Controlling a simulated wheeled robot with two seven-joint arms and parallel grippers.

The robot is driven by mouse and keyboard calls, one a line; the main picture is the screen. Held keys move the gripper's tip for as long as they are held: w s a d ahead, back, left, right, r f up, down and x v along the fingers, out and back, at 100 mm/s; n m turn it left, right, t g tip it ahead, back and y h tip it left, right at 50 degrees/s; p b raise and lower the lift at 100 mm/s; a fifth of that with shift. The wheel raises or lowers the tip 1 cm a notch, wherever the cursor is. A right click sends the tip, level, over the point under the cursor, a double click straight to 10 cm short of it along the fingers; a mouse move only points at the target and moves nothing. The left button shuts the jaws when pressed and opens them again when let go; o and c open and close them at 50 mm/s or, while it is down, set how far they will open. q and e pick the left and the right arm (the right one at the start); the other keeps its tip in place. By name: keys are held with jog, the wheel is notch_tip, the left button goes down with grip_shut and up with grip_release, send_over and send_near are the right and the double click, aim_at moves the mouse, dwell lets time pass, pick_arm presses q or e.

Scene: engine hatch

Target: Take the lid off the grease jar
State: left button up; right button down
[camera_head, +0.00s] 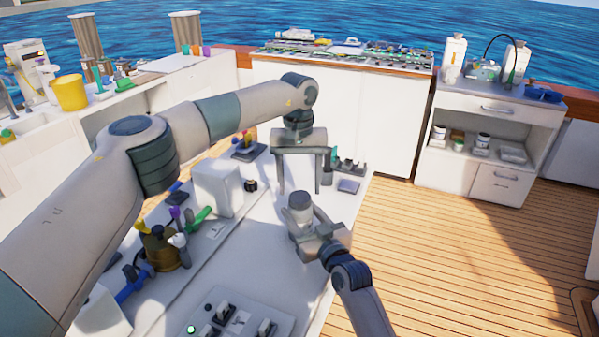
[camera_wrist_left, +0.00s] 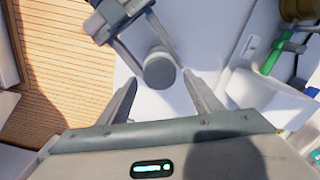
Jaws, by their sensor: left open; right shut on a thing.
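The grease jar (camera_head: 301,216) is a small grey cylinder standing upright over the white counter, with its round grey lid (camera_head: 299,198) on top. In the left wrist view the lid (camera_wrist_left: 159,70) is a plain grey disc. My right gripper (camera_head: 308,224) is shut on the jar's body from the front; its fingers also show around the jar in the left wrist view (camera_wrist_left: 143,42). My left gripper (camera_head: 299,190) is open and points down above the jar. In the left wrist view its fingertips lie either side of the lid, apart from it. The jar's underside is hidden.
A white box (camera_head: 216,187) stands left of the jar, with a brown pot of tools (camera_head: 165,247) nearer. A switch panel (camera_head: 238,318) lies at the front. A small rack (camera_head: 347,164) stands behind. The counter (camera_head: 262,240) is bare around the jar.

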pick_arm(q)
jog(key=shift+f, duration=1.35)
pick_arm(e)
jog(key=shift+f, duration=0.15)
pick_arm(q)
jog(key=c, duration=1.1)
